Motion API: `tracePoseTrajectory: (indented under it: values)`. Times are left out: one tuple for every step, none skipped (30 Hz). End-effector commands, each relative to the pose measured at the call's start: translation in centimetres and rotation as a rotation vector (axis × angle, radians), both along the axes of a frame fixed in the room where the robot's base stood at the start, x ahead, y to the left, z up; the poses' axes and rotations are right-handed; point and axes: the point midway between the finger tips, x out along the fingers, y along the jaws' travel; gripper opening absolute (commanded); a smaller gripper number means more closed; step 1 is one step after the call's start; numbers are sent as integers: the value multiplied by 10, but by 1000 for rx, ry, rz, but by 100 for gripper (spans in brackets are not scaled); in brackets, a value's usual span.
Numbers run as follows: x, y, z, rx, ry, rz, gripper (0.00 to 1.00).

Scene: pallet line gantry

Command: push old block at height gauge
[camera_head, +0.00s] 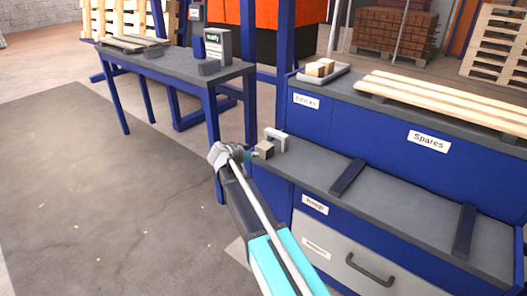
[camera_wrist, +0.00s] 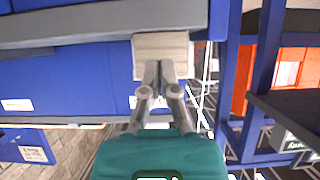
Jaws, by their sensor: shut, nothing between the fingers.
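A small light wooden block (camera_head: 264,149) sits at the left end of the grey bench top (camera_head: 330,165). A pale grey arch-shaped frame (camera_head: 278,134), which looks like the height gauge, stands right behind the block. I cannot tell whether the block is partly under it. My gripper (camera_head: 250,155) is just left of the block, its fingers pointing at it. In the wrist view, my gripper's fingers (camera_wrist: 160,70) are together and empty. Their tips are at the block's face (camera_wrist: 160,46), touching or nearly so.
On the raised shelf, a grey tray (camera_head: 335,78) holds wooden blocks, and slats (camera_head: 450,100) lie to its right. Two dark bars (camera_head: 347,177) lie across the bench top. A blue-legged table (camera_head: 180,65) stands at the left with a small sign display (camera_head: 217,46). Open floor lies left.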

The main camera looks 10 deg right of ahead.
Motion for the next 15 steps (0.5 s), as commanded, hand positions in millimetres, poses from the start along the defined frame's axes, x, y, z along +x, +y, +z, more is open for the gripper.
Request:
tracePoseTrajectory:
  values:
    - [0,0,0,0,0,0,0]
    - [0,0,0,0,0,0,0]
    - [0,0,0,0,0,0,0]
    - [0,0,0,0,0,0,0]
    - [0,0,0,0,0,0,0]
    - [0,0,0,0,0,0,0]
    - [0,0,0,0,0,0,0]
    - [1,-1,0,0,0,0,0]
    - [1,-1,0,0,0,0,0]
    - [1,-1,0,0,0,0,0]
    - [1,-2,0,0,0,0,0]
    - [2,-2,0,0,0,0,0]
    - [2,-3,0,0,0,0,0]
    - [2,-3,0,0,0,0,0]
    - [3,-4,0,0,0,0,0]
